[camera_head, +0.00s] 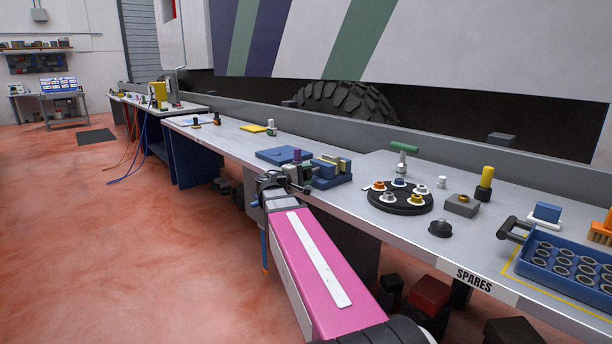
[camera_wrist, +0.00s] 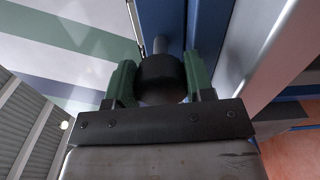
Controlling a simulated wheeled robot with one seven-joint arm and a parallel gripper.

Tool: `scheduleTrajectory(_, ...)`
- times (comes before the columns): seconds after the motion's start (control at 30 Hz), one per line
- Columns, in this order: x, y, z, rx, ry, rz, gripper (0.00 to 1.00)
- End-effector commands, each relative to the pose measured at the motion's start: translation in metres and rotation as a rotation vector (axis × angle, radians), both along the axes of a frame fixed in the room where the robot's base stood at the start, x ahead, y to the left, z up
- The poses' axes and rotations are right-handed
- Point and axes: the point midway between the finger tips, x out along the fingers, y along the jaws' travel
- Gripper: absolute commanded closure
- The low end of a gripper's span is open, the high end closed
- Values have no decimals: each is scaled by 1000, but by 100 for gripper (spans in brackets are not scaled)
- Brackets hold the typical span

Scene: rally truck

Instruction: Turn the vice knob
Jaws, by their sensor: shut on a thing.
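In the wrist view, the black round vice knob (camera_wrist: 162,68) sits between the two green fingers of my gripper (camera_wrist: 160,80). The fingers are shut on its sides. A grey shaft (camera_wrist: 160,44) runs from the knob towards a blue body (camera_wrist: 207,40), which I take to be the vice. In the head view, my gripper (camera_head: 299,184) is at the front edge of the bench, beside blue blocks (camera_head: 326,172). My wrist and the gripper hide the knob there, and I cannot tell its turned angle.
A black round tray (camera_head: 400,205) with several coloured rings, a grey block (camera_head: 462,205) and a blue crate (camera_head: 560,262) stand to the right. The floor at left is free.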

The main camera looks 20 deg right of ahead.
Motion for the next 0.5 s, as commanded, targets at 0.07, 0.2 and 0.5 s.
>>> scheduleTrajectory(0.07,1,-1,0,0,1,-2,75)
scheduleTrajectory(0.2,1,-2,0,0,0,-2,75)
scheduleTrajectory(0.5,1,-1,0,0,0,-2,26)
